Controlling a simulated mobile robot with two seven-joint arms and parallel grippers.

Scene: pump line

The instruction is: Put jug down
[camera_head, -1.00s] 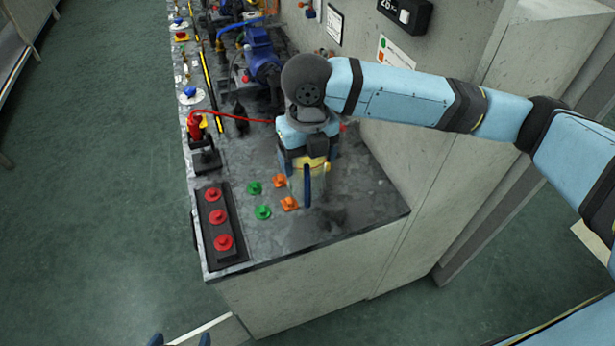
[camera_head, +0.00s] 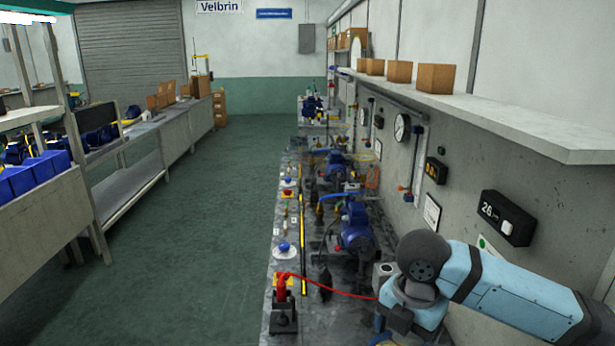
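No jug can be made out in the head view now; the front end of the bench, where my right arm reaches down, is cut off by the bottom edge. My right gripper (camera_head: 402,318) shows only in part at the bottom right, below my dark wrist joint. Its fingertips are out of view, so I cannot see whether it holds anything. My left gripper is not in view.
The long bench (camera_head: 345,325) carries a red device (camera_head: 281,290) with a red hose, a blue pump motor (camera_head: 356,230) and more pumps behind. A wall shelf (camera_head: 500,115) with boxes overhangs at the right. The green floor aisle (camera_head: 190,260) is clear.

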